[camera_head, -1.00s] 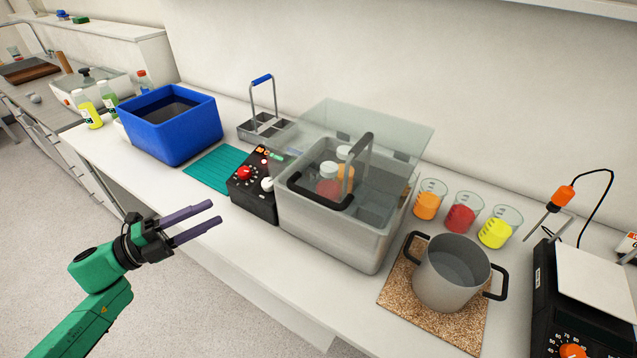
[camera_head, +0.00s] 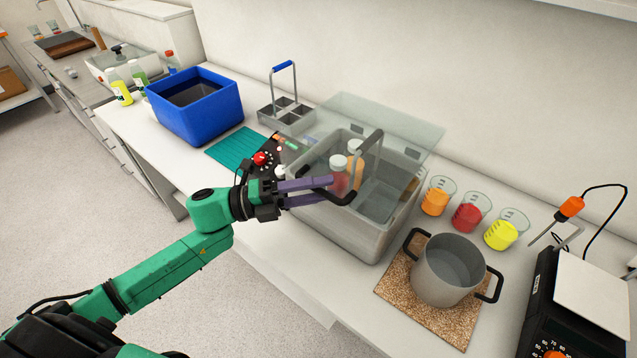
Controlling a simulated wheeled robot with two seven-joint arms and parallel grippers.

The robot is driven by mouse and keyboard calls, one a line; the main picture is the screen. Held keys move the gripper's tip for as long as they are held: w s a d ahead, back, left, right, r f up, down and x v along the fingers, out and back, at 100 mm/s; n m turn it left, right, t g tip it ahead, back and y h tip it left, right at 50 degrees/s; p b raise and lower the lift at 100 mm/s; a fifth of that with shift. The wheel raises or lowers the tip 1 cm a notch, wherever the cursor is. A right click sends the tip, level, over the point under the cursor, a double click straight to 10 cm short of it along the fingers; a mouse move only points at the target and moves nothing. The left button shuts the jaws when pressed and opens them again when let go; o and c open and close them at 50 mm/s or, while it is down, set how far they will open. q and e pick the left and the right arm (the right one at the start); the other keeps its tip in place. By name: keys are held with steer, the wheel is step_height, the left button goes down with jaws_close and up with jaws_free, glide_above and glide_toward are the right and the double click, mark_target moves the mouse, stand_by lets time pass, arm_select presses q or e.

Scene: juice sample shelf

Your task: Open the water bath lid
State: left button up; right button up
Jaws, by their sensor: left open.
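The water bath (camera_head: 350,238) is a grey metal tank in the middle of the bench. A clear lid pane (camera_head: 390,122) shows over its back part, and I cannot tell its exact tilt. A black bar handle (camera_head: 349,197) lies at the bath's front left rim. My left gripper (camera_head: 331,189) reaches in from the left with two purple fingers, open, at this handle. The fingers hide part of the handle; whether they touch it is unclear. Bottles with red (camera_head: 338,181) and orange (camera_head: 355,172) contents stand inside the bath, by a dark arched handle. My right gripper is not in view.
The control box (camera_head: 262,158) with a red knob is left of the bath, partly behind my gripper. A blue tub (camera_head: 197,122) and metal rack (camera_head: 285,120) stand farther left. Beakers (camera_head: 467,214) and a pot (camera_head: 447,280) on a cork mat stand to the right.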

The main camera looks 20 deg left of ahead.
arm_select(q)
steer(key=shift+a, duration=0.1)
steer(key=shift+c, duration=0.4)
jaws_close()
stand_by(0.9)
